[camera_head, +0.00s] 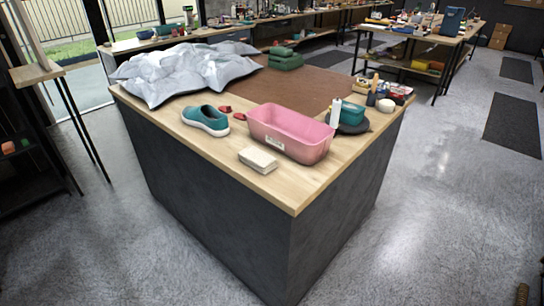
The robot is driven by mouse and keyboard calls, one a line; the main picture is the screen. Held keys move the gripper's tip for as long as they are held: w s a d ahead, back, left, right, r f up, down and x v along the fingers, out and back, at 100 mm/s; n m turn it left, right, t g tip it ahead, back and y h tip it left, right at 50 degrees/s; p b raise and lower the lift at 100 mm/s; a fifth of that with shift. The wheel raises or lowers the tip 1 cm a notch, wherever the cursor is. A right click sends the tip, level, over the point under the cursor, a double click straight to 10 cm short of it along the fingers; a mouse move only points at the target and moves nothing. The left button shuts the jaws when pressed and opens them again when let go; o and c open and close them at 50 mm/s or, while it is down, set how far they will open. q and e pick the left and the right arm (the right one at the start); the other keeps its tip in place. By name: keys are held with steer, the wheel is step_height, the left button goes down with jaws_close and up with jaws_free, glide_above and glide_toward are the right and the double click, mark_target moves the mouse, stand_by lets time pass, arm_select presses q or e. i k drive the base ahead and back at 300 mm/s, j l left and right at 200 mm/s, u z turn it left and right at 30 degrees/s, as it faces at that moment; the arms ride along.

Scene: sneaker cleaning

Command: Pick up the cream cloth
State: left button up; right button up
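The cream cloth (258,160) looks like a small folded block. It lies flat on the light wood top of the workbench (283,188), close to the front edge. It sits just in front of the pink tub (290,132), with a narrow strip of bare wood between them. Its upper face and front side are in plain view, with nothing on top. Neither of my grippers is in view, so I cannot see whether they are open or shut.
A teal sneaker (206,120) and small red pieces (224,109) lie left of the tub. A crumpled grey sheet (184,70) covers the back left.

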mark_target(262, 162)
steer(key=i+j+z, duration=0.15)
steer(key=z, duration=0.25)
steer(key=i+j+z, duration=0.1)
steer(key=z, duration=0.25)
steer(key=j+z, duration=0.4)
steer(key=i+j+z, duration=0.15)
steer(key=z, duration=0.25)
